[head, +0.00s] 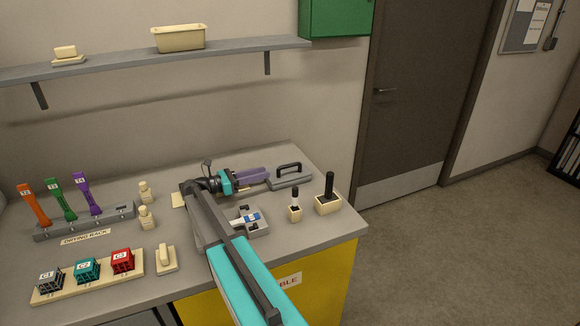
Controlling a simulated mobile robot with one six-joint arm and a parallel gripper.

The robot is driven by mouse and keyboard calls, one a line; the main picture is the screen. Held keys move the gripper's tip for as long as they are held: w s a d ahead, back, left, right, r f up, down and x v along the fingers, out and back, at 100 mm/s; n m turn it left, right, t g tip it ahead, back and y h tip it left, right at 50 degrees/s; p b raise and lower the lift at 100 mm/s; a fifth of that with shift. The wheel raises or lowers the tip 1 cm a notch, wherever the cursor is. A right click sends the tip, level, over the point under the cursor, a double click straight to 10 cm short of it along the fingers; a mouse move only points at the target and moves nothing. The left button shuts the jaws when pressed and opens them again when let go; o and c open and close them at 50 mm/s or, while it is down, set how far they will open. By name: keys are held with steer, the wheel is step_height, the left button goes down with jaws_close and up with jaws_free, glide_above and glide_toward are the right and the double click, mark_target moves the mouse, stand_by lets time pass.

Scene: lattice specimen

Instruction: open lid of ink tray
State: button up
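A flat grey tray (291,181) with a black bar handle (289,168) on top lies near the back right of the bench. It looks like the ink tray with its lid on; no opening shows. My gripper (268,174), purple-grey and beyond my teal wrist, is just left of the tray and points right toward it. Its fingertips are close to the handle, but I cannot tell if they touch anything. The fingers are too small to tell whether they are open or shut.
A grey holder (256,230) with a blue-and-white item lies beside my arm. The dipping rack (72,228) and labelled cubes (87,270) are at left. A shelf (120,64) hangs above.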

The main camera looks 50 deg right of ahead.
mark_target(297, 164)
steer(key=p+x, duration=0.3)
steer(key=x, duration=1)
jaws_close()
steer(key=shift+d, duration=0.15)
steer(key=shift+s, duration=0.1)
steer(key=shift+r+p, duration=0.1)
steer(key=shift+p, duration=0.25)
